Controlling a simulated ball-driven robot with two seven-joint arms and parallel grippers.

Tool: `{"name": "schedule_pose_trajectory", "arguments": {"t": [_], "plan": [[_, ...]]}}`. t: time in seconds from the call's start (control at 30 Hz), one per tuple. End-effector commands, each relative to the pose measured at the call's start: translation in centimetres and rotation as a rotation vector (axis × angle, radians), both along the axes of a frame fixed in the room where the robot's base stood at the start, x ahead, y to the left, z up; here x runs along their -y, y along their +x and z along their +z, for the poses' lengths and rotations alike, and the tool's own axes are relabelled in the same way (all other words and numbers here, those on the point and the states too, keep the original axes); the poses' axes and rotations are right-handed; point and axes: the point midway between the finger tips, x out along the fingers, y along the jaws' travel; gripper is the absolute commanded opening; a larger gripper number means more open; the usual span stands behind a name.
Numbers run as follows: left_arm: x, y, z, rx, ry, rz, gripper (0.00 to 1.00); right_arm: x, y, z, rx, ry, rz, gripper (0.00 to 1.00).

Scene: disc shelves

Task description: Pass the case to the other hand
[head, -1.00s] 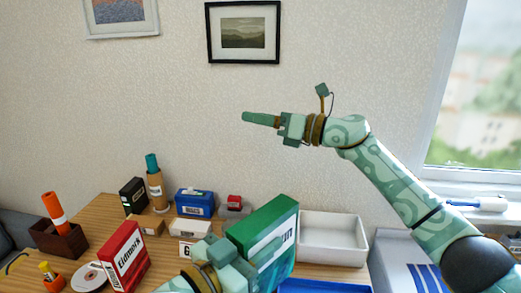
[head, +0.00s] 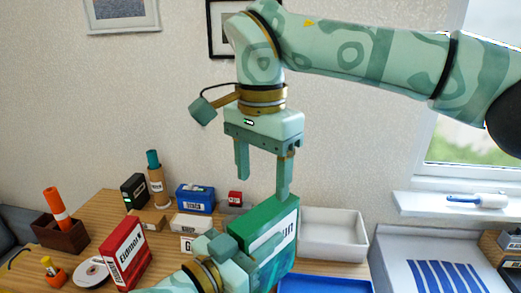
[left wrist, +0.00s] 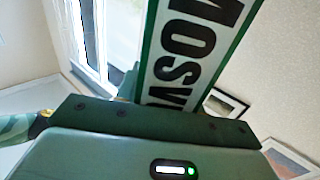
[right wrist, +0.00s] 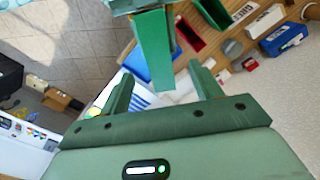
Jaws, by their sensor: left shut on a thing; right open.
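A green case (head: 262,243) with a white label stands upright in the head view, above the table. My left gripper (head: 228,249) is shut on its left side; the fingertips are largely hidden. The left wrist view shows the case's narrow green edge face with a white lettered label (left wrist: 190,45). My right gripper (head: 263,187) is open, pointing down just above the case's top edge. In the right wrist view the case (right wrist: 154,50) shows narrow side on, between the two spread fingers (right wrist: 161,88). I cannot tell whether a finger touches it.
A red case (head: 125,255) stands on the table beside a disc (head: 91,270). A white tray (head: 345,250) lies behind the green case and a blue tray (head: 322,286) in front. Small boxes, including a blue one (head: 194,197), stand at the back.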

Motion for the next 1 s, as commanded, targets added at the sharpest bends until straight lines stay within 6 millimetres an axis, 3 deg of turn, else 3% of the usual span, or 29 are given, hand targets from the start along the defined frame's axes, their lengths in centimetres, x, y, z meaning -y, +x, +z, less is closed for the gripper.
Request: {"name": "schedule_pose_trajectory", "arguments": {"t": [0.1,0.33,0.5,0.77,0.97,1.0], "plan": [[0.0,0.0,0.1,0.002,-0.001,0.000,0.06,0.0,-0.1,-2.7,-0.005,0.002,0.001,0.64],[0.0,0.0,0.1,0.002,-0.001,0.000,0.06,0.0,-0.1,-6.4,-0.003,0.003,0.000,0.64],[0.0,0.0,0.1,0.002,-0.001,0.000,0.06,0.0,0.0,-7.5,0.000,0.004,-0.001,0.64],[0.0,0.0,0.1,0.002,-0.001,0.000,0.06,0.0,0.0,-7.6,0.001,0.004,-0.001,0.64],[0.0,0.0,0.1,0.002,-0.002,-0.001,0.06,0.0,0.0,-7.6,0.001,0.004,-0.001,0.11],[0.1,-0.1,0.1,0.002,-0.002,-0.002,0.06,0.0,0.0,-7.6,0.002,0.005,0.000,0.06]]}}
